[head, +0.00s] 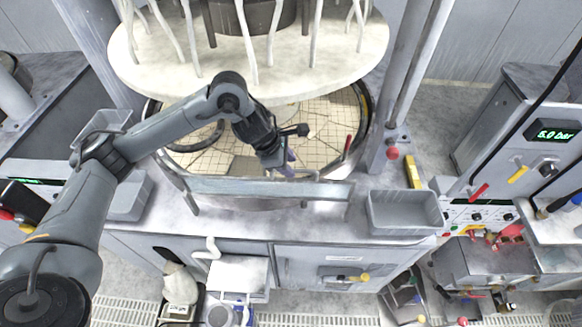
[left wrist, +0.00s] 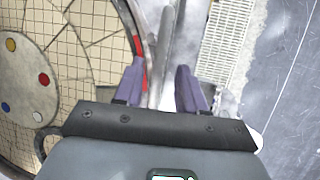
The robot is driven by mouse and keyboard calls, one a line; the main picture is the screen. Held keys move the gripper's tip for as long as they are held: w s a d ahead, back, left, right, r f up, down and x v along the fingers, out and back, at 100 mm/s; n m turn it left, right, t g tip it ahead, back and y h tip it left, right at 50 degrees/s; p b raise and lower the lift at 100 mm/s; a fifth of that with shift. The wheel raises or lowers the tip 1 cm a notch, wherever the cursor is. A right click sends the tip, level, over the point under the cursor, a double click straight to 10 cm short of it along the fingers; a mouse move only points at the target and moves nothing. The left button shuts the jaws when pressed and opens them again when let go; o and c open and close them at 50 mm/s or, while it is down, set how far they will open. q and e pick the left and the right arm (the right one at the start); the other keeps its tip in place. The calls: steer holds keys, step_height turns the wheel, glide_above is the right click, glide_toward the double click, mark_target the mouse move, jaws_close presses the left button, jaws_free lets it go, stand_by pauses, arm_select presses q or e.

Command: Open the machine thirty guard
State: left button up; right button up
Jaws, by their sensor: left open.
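The guard (head: 265,188) is a grey metal panel with a top rail across the front of the round gridded platen (head: 330,115). It stands upright on the bench edge. My left gripper (head: 288,168) points down just behind the guard's top rail, right of its middle. In the left wrist view my left gripper (left wrist: 158,88) has its two purple fingers apart. A grey rail (left wrist: 164,45), seemingly the guard's, runs up the picture between them. Whether the fingers touch it is unclear. No machine number is readable. My right gripper is not in view.
A large pale disc (head: 150,60) with hanging hoses is above the platen. Grey trays stand at the right (head: 405,212) and left (head: 128,200) of the bench. A post with a red knob (head: 392,153) rises at the right. A gauge cabinet (head: 540,120) stands farther right.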

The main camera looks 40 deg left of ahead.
arm_select(q)
steer(key=shift+x, duration=1.05)
jaws_close()
